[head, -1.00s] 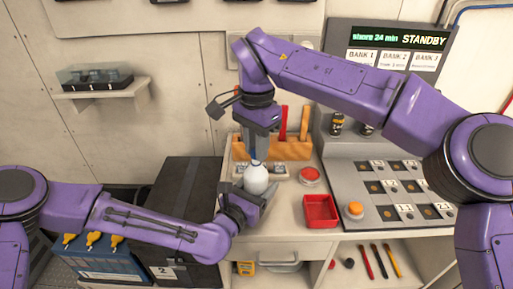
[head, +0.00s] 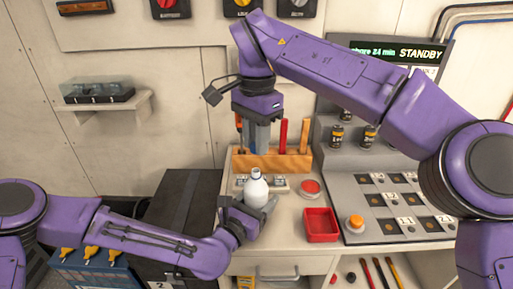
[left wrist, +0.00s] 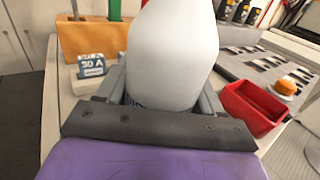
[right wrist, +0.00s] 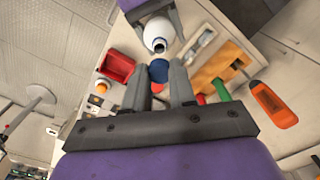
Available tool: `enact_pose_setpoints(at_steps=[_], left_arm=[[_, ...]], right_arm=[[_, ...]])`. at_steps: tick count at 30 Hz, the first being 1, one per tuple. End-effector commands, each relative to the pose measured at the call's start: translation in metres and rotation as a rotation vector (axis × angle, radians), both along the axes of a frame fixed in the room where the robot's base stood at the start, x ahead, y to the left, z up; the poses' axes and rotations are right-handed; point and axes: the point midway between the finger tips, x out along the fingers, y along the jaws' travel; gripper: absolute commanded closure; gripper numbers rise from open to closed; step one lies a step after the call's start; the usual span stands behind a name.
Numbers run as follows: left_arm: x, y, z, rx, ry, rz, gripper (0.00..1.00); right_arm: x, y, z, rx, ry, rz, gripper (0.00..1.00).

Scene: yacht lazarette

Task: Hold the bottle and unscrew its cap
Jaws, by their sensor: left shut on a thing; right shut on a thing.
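The white bottle (head: 256,188) stands upright in my left gripper (head: 256,203), whose fingers are shut around its lower body. The bottle (left wrist: 172,55) fills the middle of the left wrist view. In the right wrist view the bottle (right wrist: 158,35) shows an open, uncapped neck. My right gripper (head: 262,150) points down above the bottle, apart from it. In the right wrist view the blue cap (right wrist: 158,70) sits between the fingertips of my right gripper (right wrist: 162,75), which is shut on it. In the head view the cap is hard to make out.
A wooden rack (head: 285,160) with coloured tools stands behind the bottle. A red tray (head: 321,225) and a red button (head: 310,187) lie to the right, beside the grey console (head: 385,195) with an orange knob (head: 355,222). A black case (head: 180,205) stands left of the counter.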

Motion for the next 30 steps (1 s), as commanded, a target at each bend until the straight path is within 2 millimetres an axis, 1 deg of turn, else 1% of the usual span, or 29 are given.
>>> enact_pose_setpoints(at_steps=[4,5,6,7,14,17,20,27,29,30], left_arm=[[0.000,0.000,0.001,-0.001,-0.002,0.000,1.00],[0.000,0.000,0.001,-0.001,-0.002,0.000,0.23],[0.000,0.000,0.001,-0.001,-0.002,0.000,0.10],[0.000,0.000,0.001,-0.001,-0.002,0.000,0.03],[0.000,0.000,0.001,-0.001,-0.001,0.000,0.03],[-0.003,0.002,0.000,0.000,0.000,0.000,0.03],[-0.016,0.011,-0.002,-0.002,0.001,0.001,0.03],[-0.069,0.043,-0.002,-0.002,0.000,0.002,0.03],[-0.080,0.049,-0.001,-0.004,0.000,0.001,0.03],[-0.086,0.054,0.002,-0.002,0.001,0.002,0.03]], right_arm=[[0.000,0.000,0.000,-0.001,0.001,0.000,1.00],[0.000,0.000,0.000,-0.001,0.001,0.000,1.00],[0.000,0.000,0.000,-0.001,0.001,0.000,1.00],[0.000,0.000,-0.001,-0.001,0.001,0.000,1.00],[0.000,0.000,-0.001,-0.001,0.001,0.000,1.00],[0.000,0.000,-0.002,-0.001,0.001,0.000,1.00],[0.000,0.000,-0.007,-0.001,0.001,0.000,1.00],[0.000,0.000,-0.019,-0.001,0.001,0.000,1.00],[0.000,0.000,-0.021,-0.001,0.001,0.000,1.00],[0.000,0.000,-0.015,-0.001,0.001,0.000,1.00]])
